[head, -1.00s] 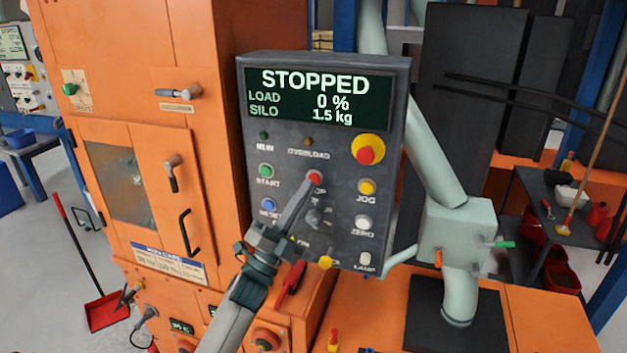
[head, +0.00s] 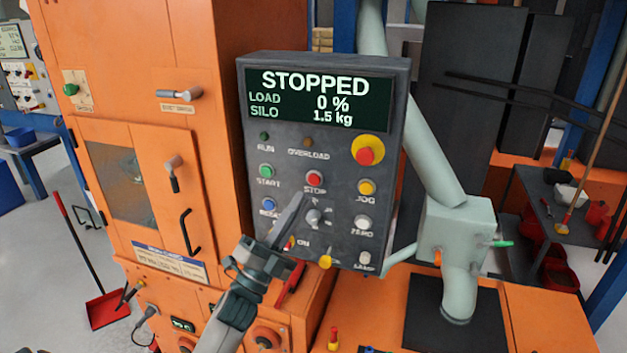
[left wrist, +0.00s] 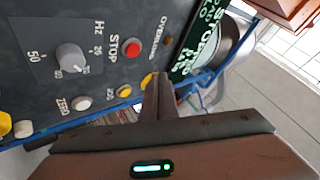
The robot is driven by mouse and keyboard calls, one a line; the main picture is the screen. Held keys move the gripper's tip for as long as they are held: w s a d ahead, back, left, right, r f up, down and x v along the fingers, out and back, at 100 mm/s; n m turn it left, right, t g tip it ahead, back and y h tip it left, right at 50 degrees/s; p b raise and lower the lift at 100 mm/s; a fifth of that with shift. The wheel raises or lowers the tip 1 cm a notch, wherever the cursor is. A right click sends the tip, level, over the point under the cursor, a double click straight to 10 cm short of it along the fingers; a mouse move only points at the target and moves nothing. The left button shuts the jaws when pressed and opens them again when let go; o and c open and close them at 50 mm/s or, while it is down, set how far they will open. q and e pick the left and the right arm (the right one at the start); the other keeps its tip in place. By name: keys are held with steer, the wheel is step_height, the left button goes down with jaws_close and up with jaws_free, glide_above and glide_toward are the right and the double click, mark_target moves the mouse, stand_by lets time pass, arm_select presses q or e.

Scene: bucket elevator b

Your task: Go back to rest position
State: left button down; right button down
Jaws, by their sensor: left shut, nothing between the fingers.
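My left gripper (head: 296,204) is shut and empty in front of the grey control panel (head: 283,140), its tip apart from the red STOP button (head: 314,178). The panel's display (head: 318,98) reads STOPPED, load 0 %, silo 1.5 kg. In the left wrist view the shut fingers (left wrist: 157,85) point toward the panel, with the STOP button (left wrist: 131,47) and a grey Hz knob (left wrist: 70,58) beside them. In the head view the arm covers part of the panel's lower left, near the blue button (head: 269,204). My right gripper does not show.
An orange cabinet (head: 150,60) with handles stands left of the panel. A pale green pipe and box (head: 458,235) stand to the right on an orange surface. A red dustpan (head: 108,309) lies on the floor at left. A dark shelf (head: 560,205) is at far right.

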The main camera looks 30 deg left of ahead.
arm_select(q)
steer(key=shift+w+f, duration=0.1)
stand_by(0.6)
